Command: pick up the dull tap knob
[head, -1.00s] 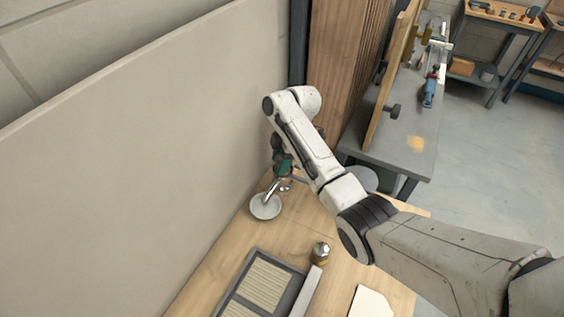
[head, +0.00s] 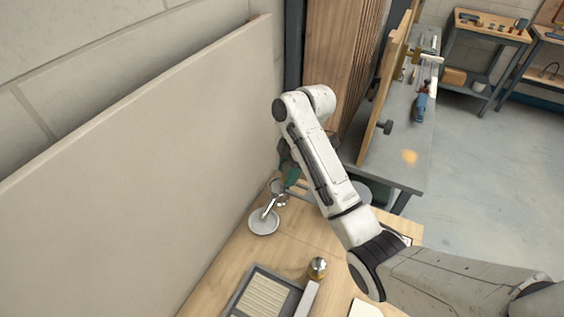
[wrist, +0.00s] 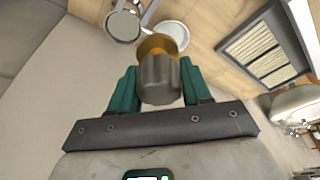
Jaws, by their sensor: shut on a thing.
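The dull tap knob (wrist: 157,80) is a grey, ribbed cap with a brass-coloured base (wrist: 157,46). It sits between the two teal fingers of my gripper (wrist: 158,88) in the wrist view, and the gripper is shut on it. In the head view my gripper (head: 289,176) hangs over the far left of the wooden table (head: 300,238), near the pale wall panel. The knob cannot be made out there, and my arm hides part of that area.
A white dish (head: 263,222) and a chrome fitting (head: 274,203) are just below my gripper. A shiny knob with a brass base (head: 317,267) stands beside a grey tray (head: 240,303). The pale panel (head: 150,160) is close on the left.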

